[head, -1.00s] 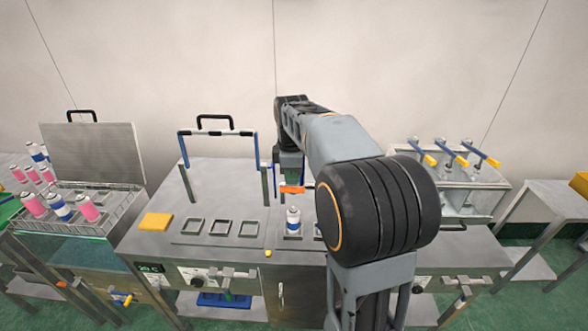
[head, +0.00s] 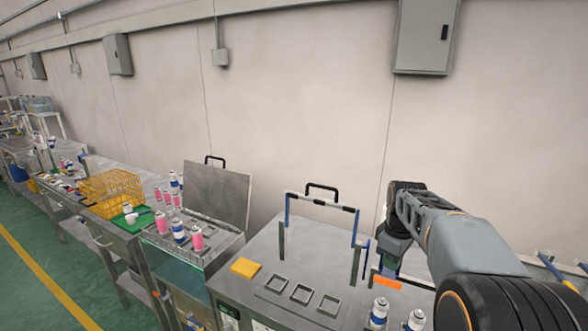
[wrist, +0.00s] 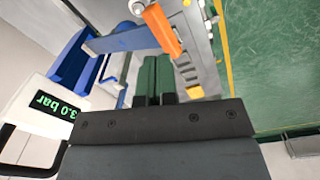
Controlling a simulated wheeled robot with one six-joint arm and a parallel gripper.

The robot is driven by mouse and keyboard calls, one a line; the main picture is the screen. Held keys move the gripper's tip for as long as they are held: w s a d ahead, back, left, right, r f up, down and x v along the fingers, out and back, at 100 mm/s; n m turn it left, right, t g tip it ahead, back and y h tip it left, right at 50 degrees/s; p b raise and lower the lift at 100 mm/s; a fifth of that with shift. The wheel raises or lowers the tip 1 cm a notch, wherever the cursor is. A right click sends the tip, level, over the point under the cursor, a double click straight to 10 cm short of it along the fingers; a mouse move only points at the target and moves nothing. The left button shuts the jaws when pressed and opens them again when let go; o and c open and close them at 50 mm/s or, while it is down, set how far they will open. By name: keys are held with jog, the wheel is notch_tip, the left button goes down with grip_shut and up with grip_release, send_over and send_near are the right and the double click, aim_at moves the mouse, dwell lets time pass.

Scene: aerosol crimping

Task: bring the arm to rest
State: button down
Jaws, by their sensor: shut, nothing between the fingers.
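My arm comes in from the lower right of the head view, folded over the steel bench, its wrist pointing down near the blue-posted frame. In the wrist view my gripper (wrist: 155,65) shows as two dark green fingers side by side, shut with nothing between them. An orange part (wrist: 162,30) on a metal fixture lies beyond the fingertips. In the head view the fingertips are hard to make out beside the orange piece (head: 388,282).
The steel bench (head: 250,296) carries a blue-posted frame (head: 320,202), a yellow block (head: 246,267) and white-blue cans (head: 378,312). Left stand a can bath with raised lid (head: 217,193) and a yellow basket (head: 110,190). A pressure display (wrist: 55,108) sits left in the wrist view.

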jog(key=s+a+f+m+t, duration=0.1)
jog(key=s+a+m, duration=0.3)
jog(key=s, duration=0.4)
jog(key=s+a+f+m+t+b, duration=0.1)
jog(key=s+a+f+m+t, duration=0.1)
jog(key=s, duration=0.6)
jog(key=a+m+t, duration=0.1)
jog(key=a+m, duration=0.1)
jog(key=a, duration=0.1)
jog(key=shift+s+a+m, duration=0.3)
jog(key=shift+s, duration=0.1)
